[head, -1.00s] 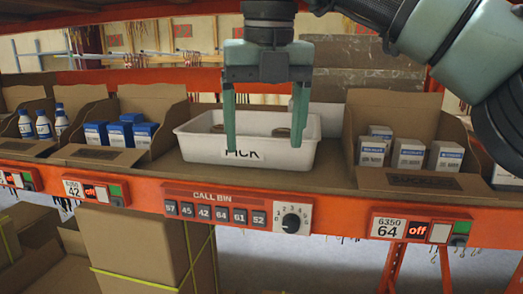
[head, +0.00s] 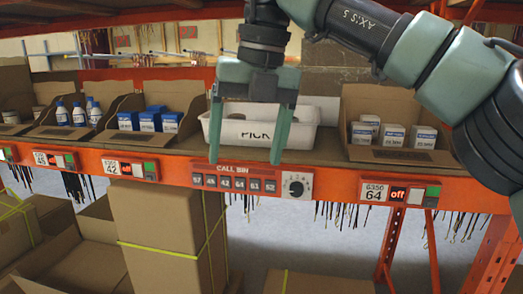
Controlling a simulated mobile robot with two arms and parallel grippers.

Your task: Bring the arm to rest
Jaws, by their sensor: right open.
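My right gripper (head: 246,160) points down in front of the shelf edge, with its two green fingers spread apart and nothing between them. Its arm comes in from the upper right. Behind the fingers stands a white bin marked PICK (head: 307,136), partly hidden by the gripper. Whatever lies in the bin is hidden from this angle. My left gripper does not show.
Open cartons hold blue boxes (head: 148,121), white bottles (head: 78,114) and white boxes (head: 393,136). Large cartons (head: 165,225) stand below.

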